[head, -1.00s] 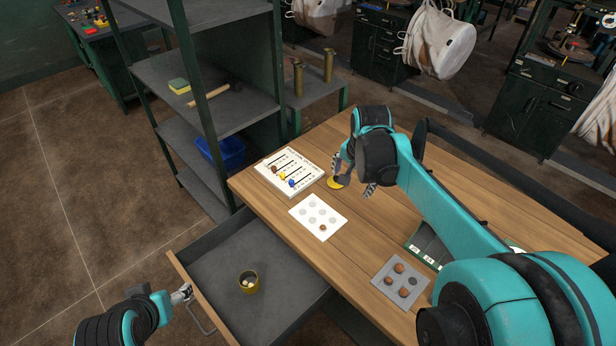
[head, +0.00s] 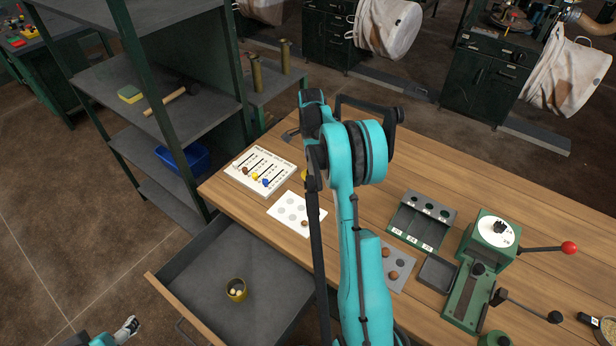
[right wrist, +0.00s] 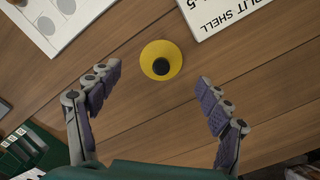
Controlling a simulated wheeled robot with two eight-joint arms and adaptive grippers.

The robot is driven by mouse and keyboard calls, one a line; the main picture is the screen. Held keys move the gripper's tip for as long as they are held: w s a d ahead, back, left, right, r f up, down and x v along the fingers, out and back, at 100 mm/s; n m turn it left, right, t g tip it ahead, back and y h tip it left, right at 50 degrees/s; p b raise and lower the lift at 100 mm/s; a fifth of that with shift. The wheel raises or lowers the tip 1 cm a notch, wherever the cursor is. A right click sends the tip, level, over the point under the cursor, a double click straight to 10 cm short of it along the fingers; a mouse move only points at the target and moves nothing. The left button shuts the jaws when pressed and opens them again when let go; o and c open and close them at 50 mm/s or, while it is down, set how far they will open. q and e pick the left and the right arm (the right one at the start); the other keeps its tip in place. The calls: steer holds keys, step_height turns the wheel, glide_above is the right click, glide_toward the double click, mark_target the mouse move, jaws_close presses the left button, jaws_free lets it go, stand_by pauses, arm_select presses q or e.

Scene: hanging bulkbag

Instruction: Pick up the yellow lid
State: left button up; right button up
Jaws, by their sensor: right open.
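The yellow lid (right wrist: 161,60), a round disc with a black knob, lies on the wooden table in the right wrist view. In the head view only a sliver of the lid (head: 304,175) shows beside my right arm. My right gripper (right wrist: 160,76) is open and empty, its fingers spread to either side and just short of the lid, touching nothing visible. In the head view my right arm mostly hides that gripper. My left gripper (head: 127,328) is low at the left edge, away from the table; its fingers are too small to judge.
A white board with coloured beads (head: 261,167) and a white card with grey circles (head: 284,212) lie near the lid. An open drawer (head: 205,289) holds a yellow cup (head: 236,289). A green press (head: 480,267) stands on the right. A shelf (head: 95,88) stands left.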

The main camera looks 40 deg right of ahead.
step_height(320, 180, down, 5)
steer(key=shift+w+r+b, duration=0.1)
steer(key=shift+r+b, duration=0.1)
steer(key=shift+b, duration=0.75)
steer(key=shift+r, duration=0.15)
steer(key=c, duration=1)
